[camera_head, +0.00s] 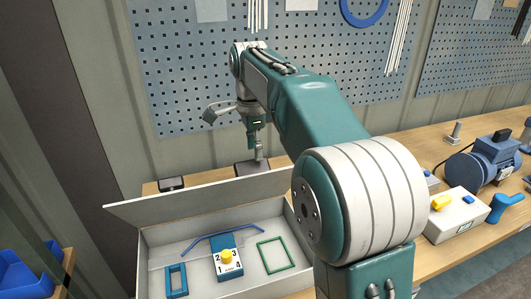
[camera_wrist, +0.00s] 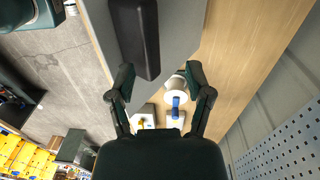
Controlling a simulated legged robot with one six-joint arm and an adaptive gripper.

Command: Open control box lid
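The control box (camera_head: 146,262) is a pale grey open-topped box on the wooden bench in the head view. Its lid (camera_head: 205,192) is raised at the far side and tilted, so the inside shows. Inside is a white numbered plate (camera_head: 236,266) with a yellow knob (camera_head: 227,256). My gripper (camera_head: 259,156) points down behind the lid's upper edge; contact cannot be told. In the wrist view my gripper (camera_wrist: 160,84) is open, with nothing held between its fingers. A grey panel (camera_wrist: 182,28) with a black bar (camera_wrist: 136,38) lies beyond the fingers.
The box also holds a blue frame (camera_head: 177,281), a green frame (camera_head: 276,255) and a blue rod. Dark pads (camera_head: 171,183) lie behind the lid. A blue motor (camera_head: 483,162) and white box (camera_head: 457,216) stand at right. A pegboard wall (camera_head: 200,70) closes the back.

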